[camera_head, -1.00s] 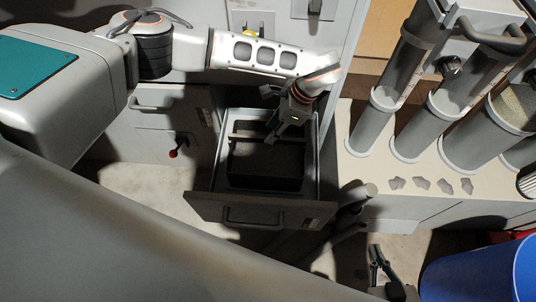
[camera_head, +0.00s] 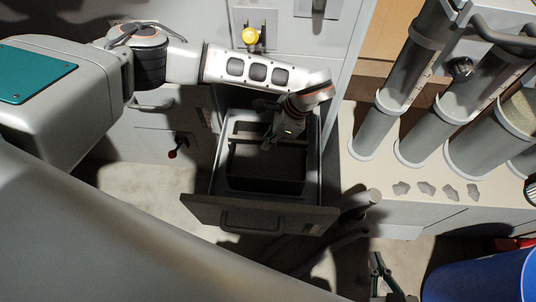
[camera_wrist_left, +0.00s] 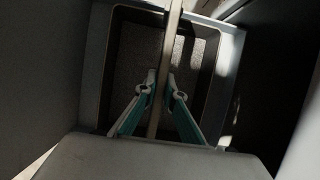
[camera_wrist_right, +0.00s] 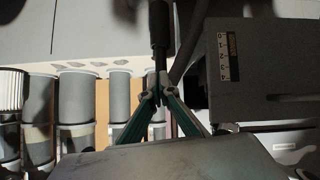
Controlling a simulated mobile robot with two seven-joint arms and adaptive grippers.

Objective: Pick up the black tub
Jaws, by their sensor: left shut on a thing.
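The black tub (camera_head: 264,186) sits inside the open drawer, with a pale bar handle (camera_head: 240,138) across its top. My left gripper (camera_head: 268,146) reaches down over the tub at this handle. In the left wrist view the handle (camera_wrist_left: 173,30) passes between the fingertips, and my left gripper (camera_wrist_left: 161,88) is shut on it. The tub's rim (camera_wrist_left: 112,60) surrounds a dark, speckled floor. My right gripper (camera_head: 377,264) is low in the picture, away from the drawer. In the right wrist view its fingertips (camera_wrist_right: 157,94) are close together near a dark rod; whether they hold it is unclear.
The drawer front (camera_head: 258,214) stands pulled out from the cabinet. A light counter (camera_head: 395,168) to the right carries clear tubes (camera_head: 378,135) and several grey scraps (camera_head: 425,188). A blue bin (camera_head: 480,277) stands at the lower right.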

